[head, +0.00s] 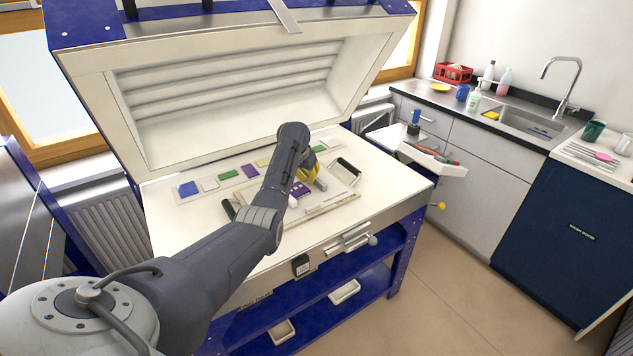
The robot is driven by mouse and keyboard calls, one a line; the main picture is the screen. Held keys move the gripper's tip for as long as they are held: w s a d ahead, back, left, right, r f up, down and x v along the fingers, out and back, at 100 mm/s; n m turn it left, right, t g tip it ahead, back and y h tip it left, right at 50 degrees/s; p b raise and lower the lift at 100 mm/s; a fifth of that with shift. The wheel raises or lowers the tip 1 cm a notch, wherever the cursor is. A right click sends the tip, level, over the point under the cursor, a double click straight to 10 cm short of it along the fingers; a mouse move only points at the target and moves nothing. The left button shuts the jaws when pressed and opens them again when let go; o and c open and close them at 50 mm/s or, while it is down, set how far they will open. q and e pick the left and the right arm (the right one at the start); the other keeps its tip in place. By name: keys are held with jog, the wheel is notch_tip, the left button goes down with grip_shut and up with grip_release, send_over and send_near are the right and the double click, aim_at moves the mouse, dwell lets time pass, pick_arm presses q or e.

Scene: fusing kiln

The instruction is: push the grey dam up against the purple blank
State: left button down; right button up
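My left arm reaches in from the lower left over the kiln bed. Its gripper (307,178) is near the middle of a pale board, close above or beside a purple blank (301,190). The wrist and the small size of the view hide whether its fingers are apart. The purple blank lies on the board, partly covered by my arm. A light grey bar (328,203), which looks like the dam, lies on the board on the near side of the purple blank. I cannot tell whether they touch. My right gripper is not in view.
The pale board (350,207) has dark handles at its left and right (348,165). Behind it is a row of coloured samples, with a blue one (188,189) at the left end. The kiln lid (225,90) stands open above. The bed's left part is clear.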

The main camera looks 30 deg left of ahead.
pick_arm(q)
jog(key=shift+r, duration=0.1)
notch_tip(320, 180, up, 9)
dwell(1.1)
jog(key=c, duration=2.2)
grip_release()
send_over(318, 177)
jog(key=w+d, duration=0.1)
jog(key=w, duration=0.1)
notch_tip(318, 177, down, 3)
jog(key=shift+w+d+f, duration=0.1)
jog(key=shift+w+f, duration=0.05)
jog(key=shift+f, duration=1.15)
jog(key=shift+w+f, duration=0.15)
jog(key=shift+f, duration=1.75)
